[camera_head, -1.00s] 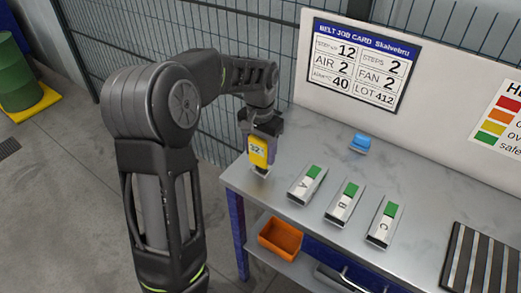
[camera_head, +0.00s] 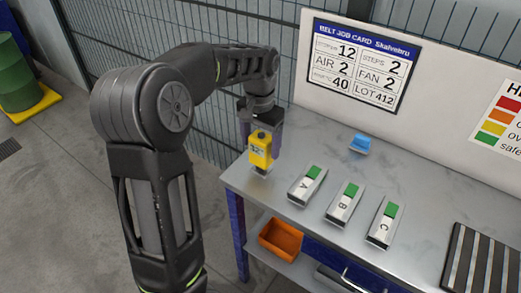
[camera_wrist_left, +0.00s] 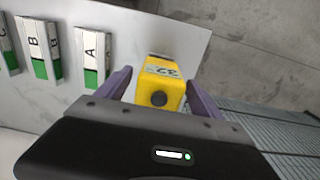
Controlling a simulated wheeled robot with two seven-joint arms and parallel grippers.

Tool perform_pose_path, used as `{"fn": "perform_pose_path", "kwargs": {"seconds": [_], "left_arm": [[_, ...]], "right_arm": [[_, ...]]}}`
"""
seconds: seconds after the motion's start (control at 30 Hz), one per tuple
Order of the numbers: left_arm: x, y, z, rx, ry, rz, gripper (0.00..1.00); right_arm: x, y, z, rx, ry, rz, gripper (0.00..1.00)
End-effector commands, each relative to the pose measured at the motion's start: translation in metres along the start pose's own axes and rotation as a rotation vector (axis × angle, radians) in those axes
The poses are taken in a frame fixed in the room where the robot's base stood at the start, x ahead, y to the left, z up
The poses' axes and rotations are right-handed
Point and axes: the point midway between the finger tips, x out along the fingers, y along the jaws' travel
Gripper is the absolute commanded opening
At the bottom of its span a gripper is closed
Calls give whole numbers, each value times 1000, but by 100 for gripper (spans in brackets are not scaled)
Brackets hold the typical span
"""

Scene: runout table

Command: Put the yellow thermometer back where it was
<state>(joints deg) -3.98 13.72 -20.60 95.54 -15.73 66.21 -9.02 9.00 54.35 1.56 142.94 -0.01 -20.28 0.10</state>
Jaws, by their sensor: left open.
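The yellow thermometer (camera_head: 259,152) stands roughly upright at the left end of the grey table (camera_head: 300,150), close to its edge, with a small metallic part under it. Its screen reads about 32. My left gripper (camera_head: 266,140) is open just behind and above it. In the left wrist view the thermometer (camera_wrist_left: 160,80) lies between the two purple fingers of my left gripper (camera_wrist_left: 160,92), with a gap at each side and its dark round knob facing the camera. My right gripper is not in view.
Blocks A (camera_head: 307,186), B (camera_head: 344,204) and C (camera_head: 381,222) with green ends lie to the right of the thermometer. A blue object (camera_head: 360,144) sits behind them. A job card (camera_head: 363,65) is on the back panel, and an orange bin (camera_head: 281,239) is on the lower shelf.

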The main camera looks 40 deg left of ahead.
Motion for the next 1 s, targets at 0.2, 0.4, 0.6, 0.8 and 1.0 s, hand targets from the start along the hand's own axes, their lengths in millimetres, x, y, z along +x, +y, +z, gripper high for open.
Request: {"fn": "perform_pose_path", "kwargs": {"seconds": [0.2, 0.4, 0.6, 0.8, 1.0], "left_arm": [[-47, 0, -1, -1, 5, -1, 76], [-79, 0, -1, 0, 2, 0, 76], [-88, 0, 0, 0, 0, 0, 76], [-88, 0, 0, 0, -1, 0, 76], [-88, 0, 0, 0, -1, 0, 76]], "right_arm": [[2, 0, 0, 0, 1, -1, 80], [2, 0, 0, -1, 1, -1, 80], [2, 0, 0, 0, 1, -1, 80], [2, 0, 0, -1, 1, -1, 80], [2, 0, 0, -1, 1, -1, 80]]}}
